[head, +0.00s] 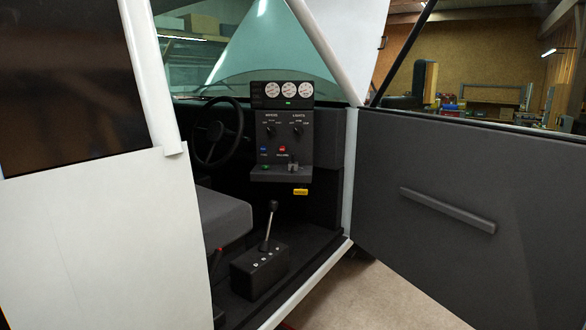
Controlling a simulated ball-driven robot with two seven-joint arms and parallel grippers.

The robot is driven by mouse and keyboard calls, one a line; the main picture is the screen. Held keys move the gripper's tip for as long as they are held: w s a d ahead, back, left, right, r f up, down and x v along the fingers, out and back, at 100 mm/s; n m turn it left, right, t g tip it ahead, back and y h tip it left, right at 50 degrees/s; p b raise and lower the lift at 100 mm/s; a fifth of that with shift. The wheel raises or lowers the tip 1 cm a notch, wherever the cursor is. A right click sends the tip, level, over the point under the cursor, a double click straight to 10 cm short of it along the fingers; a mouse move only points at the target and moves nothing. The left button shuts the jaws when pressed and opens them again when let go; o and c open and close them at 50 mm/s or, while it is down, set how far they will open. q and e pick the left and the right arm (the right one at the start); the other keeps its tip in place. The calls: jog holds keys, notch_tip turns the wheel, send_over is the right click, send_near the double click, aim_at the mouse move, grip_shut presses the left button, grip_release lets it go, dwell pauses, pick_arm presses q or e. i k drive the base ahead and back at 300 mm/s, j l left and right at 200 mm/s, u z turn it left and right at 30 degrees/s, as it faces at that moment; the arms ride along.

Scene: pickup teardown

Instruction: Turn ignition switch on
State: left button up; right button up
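A dark control panel (284,140) stands in the cab to the right of the steering wheel (217,132). It has a row of three white gauges, with a small green light below them. Two rotary knobs sit mid-panel, a left knob (269,130) and a right knob (297,130). Lower down are a blue button (263,149), a red button (282,149), a green light (266,167) and a small grey switch or lever (293,163). The labels are too small to read surely, so I cannot tell which control is the ignition switch. Neither gripper is in view.
The cab door (450,215) is open on the right, with a long handle. A gear lever (268,228) rises from a black box on the cab floor. A grey seat (222,215) is beside it. A white pillar (152,75) and body panel block the left. A yellow tag (300,192) is under the panel.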

aim_at(292, 167)
jog(key=i+l, duration=0.15)
jog(key=i, duration=0.55)
jog(key=i+l+z, duration=0.1)
jog(key=i, duration=0.55)
